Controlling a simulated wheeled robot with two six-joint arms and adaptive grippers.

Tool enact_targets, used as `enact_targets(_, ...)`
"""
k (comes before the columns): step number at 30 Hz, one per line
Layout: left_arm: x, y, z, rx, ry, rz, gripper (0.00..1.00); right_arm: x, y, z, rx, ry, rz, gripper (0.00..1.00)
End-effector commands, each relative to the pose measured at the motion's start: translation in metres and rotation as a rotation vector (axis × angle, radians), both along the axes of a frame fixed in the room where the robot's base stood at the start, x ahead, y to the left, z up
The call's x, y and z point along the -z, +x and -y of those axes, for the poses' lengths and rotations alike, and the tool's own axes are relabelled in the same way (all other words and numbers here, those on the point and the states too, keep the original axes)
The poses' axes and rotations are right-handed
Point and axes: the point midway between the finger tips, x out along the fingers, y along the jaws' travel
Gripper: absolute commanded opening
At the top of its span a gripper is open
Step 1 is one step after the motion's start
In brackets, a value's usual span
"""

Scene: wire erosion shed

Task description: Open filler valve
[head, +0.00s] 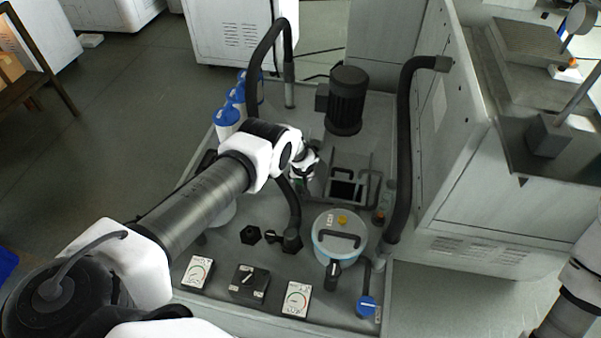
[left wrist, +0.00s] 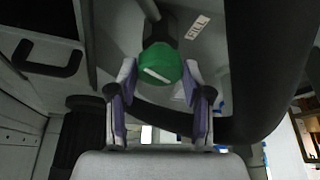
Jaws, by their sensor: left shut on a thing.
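The filler valve shows in the left wrist view as a round green knob (left wrist: 161,65) with a white line across its face. The line slants slightly down to the right. A white label reading FILL (left wrist: 197,27) is beside it. My left gripper (left wrist: 160,97) has its two fingers on either side of the knob and is shut on it. In the head view my left gripper (head: 302,168) reaches down over the machine deck and mostly hides the knob. My right gripper is outside both views; only part of my right arm shows at the right edge.
A black motor (head: 347,100) stands behind the gripper. A thick black hose (head: 405,140) rises at the right and another (head: 268,62) at the back left. A lidded round canister (head: 339,246), gauges (head: 297,299) and a blue-capped valve (head: 367,306) occupy the front of the deck.

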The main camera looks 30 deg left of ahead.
Motion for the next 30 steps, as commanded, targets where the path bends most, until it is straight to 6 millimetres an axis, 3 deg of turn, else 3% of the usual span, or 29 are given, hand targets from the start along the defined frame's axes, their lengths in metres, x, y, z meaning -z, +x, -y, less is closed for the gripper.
enact_targets(16, 0.0004, -0.0001, 0.0003, -0.035, -0.001, -0.001, 0.14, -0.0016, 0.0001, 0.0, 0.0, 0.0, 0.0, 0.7)
enact_targets(17, 0.0004, -0.0001, 0.0003, -0.035, -0.001, -0.001, 0.53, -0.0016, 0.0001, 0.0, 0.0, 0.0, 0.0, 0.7)
enact_targets(18, 0.0004, -0.0001, 0.0003, -0.035, -0.001, -0.001, 0.67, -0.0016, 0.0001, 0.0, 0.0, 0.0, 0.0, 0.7)
enact_targets(19, 0.0004, -0.0001, 0.0003, -0.034, 0.0, -0.001, 0.74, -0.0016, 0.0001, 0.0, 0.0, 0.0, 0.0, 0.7)
enact_targets(30, -0.0026, -0.0001, 0.0007, -0.034, 0.0, 0.0, 0.74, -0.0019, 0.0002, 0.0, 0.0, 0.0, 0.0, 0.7)
